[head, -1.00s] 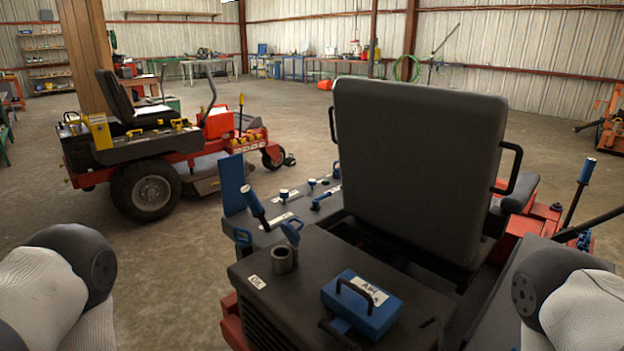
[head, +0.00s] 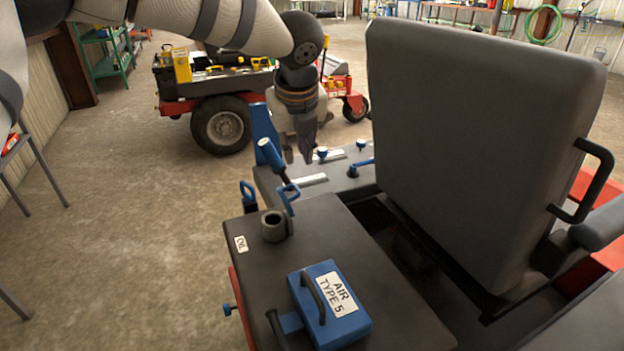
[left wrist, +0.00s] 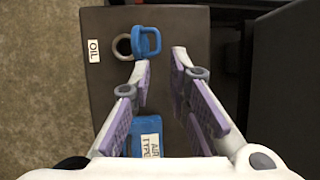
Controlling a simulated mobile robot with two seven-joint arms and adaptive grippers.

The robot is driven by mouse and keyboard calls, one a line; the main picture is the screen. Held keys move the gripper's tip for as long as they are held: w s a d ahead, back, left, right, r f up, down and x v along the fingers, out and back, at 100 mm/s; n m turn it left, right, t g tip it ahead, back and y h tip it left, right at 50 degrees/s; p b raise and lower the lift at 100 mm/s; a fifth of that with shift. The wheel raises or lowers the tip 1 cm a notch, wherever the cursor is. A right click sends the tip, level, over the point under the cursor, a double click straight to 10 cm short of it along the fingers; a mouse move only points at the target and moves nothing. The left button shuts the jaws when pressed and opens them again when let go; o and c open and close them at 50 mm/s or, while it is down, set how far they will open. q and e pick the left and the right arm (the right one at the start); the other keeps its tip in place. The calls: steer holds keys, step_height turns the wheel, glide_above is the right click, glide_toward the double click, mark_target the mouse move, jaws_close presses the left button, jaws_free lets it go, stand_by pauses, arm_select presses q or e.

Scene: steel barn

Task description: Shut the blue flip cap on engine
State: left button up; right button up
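The blue flip cap (head: 291,188) stands up, open, beside the grey filler neck (head: 273,227) on the dark engine cover, near the OIL label. The neck's mouth is uncovered. In the left wrist view the cap (left wrist: 138,43) shows as a blue loop by the grey ring (left wrist: 121,47), ahead of the fingertips. My left gripper (head: 298,158) points down, above and beyond the cap in the head view. Its fingers (left wrist: 162,62) are apart with nothing between them. It does not appear to touch the cap. My right gripper is not in view.
A blue air box (head: 349,325) labelled AIR TYPE 5 sits on the engine cover (head: 385,285). A blue-handled lever (head: 269,153) stands near my left gripper. The tall grey seat back (head: 475,140) blocks the right. Open floor lies left.

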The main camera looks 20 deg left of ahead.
mark_target(296, 187)
arm_select(q)
steer(key=x, duration=0.5)
steer(key=b+x, duration=0.1)
steer(key=x, duration=0.5)
steer(key=shift+s+a+f, duration=0.1)
steer(key=shift+s, duration=0.1)
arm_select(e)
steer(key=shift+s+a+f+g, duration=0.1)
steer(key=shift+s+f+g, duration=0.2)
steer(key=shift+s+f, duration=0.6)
arm_select(q)
jaws_close()
